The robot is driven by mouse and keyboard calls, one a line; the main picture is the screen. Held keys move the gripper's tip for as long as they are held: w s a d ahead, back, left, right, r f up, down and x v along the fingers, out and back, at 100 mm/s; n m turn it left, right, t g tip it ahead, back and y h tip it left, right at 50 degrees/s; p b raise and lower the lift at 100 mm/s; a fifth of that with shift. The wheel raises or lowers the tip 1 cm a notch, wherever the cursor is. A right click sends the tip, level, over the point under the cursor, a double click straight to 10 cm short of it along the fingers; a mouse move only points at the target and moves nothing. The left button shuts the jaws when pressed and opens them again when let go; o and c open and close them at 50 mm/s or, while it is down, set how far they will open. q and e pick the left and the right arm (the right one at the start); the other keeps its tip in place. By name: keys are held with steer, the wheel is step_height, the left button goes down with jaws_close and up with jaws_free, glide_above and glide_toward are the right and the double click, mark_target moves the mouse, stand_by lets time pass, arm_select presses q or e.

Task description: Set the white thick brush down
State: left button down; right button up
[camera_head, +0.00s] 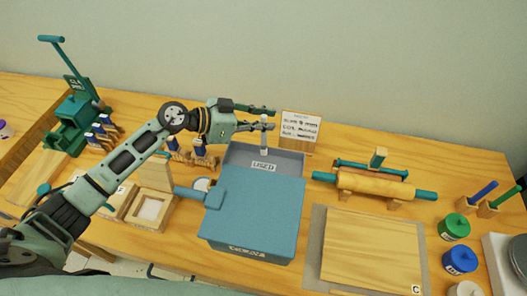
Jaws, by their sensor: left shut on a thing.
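My left gripper (270,119) reaches in from the left and is shut on the white thick brush (264,144). The brush hangs roughly upright below the fingers, and its upper part is partly hidden by them. It is over the grey tray labelled USED (235,153), behind the blue box (255,205). I cannot tell whether its lower end touches the tray. My right gripper is not in view.
A small sign (300,126) stands just behind the tray. A rolling pin (375,185) rests on a stand to the right, behind a wooden board (370,250). Green (454,227) and blue (460,260) jars stand at the right. A green press (72,120) stands at the left.

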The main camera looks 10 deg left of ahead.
mark_target(263, 145)
arm_select(q)
steer(key=shift+f, duration=3.55)
steer(key=c, duration=1.8)
jaws_free()
steer(key=shift+o, duration=0.2)
steer(key=shift+r, duration=0.25)
steer(key=b+v, duration=0.1)
steer(key=v, duration=0.6)
steer(key=shift+a, duration=0.2)
steer(key=shift+s, duration=0.15)
